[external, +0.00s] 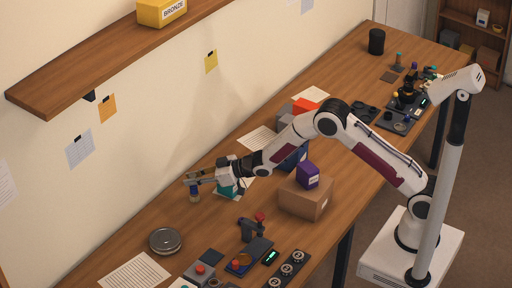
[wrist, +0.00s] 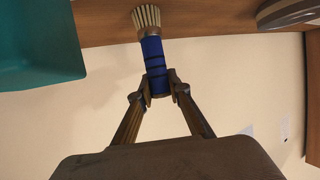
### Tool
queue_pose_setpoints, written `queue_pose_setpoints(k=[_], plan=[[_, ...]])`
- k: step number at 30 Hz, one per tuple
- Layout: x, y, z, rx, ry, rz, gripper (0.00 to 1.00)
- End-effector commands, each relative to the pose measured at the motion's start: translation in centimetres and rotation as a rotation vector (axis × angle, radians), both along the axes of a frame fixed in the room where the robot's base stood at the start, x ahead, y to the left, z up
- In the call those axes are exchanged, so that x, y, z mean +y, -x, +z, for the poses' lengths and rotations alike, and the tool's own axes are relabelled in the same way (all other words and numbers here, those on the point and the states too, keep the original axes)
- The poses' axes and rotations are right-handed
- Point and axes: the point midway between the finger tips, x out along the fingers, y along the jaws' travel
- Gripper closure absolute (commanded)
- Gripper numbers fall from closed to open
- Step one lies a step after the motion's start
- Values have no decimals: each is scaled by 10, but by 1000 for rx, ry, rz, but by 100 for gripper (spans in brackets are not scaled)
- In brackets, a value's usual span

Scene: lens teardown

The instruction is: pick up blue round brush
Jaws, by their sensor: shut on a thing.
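The blue round brush (wrist: 154,60) has a blue handle with dark bands and pale bristles. In the wrist view it stands between the two fingers of my gripper (wrist: 159,90), which is shut on the handle's end. The bristles point away from the gripper, toward the wooden table. In the external view my gripper (external: 190,180) is over the left part of the table, with the small brush (external: 194,195) hanging bristles down below it. I cannot tell whether the bristles touch the table.
A teal container (wrist: 38,40) is close beside the brush; it also shows in the external view (external: 226,186), partly behind my gripper. A round metal tin (external: 165,241) lies nearer the front.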

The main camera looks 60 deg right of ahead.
Motion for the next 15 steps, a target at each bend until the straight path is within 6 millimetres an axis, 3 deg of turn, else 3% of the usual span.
queue_pose_setpoints(k=[8, 15], plan=[[0, 0, 6, -1, 0, 0, 100], [0, 0, 29, -3, -1, 0, 100]])
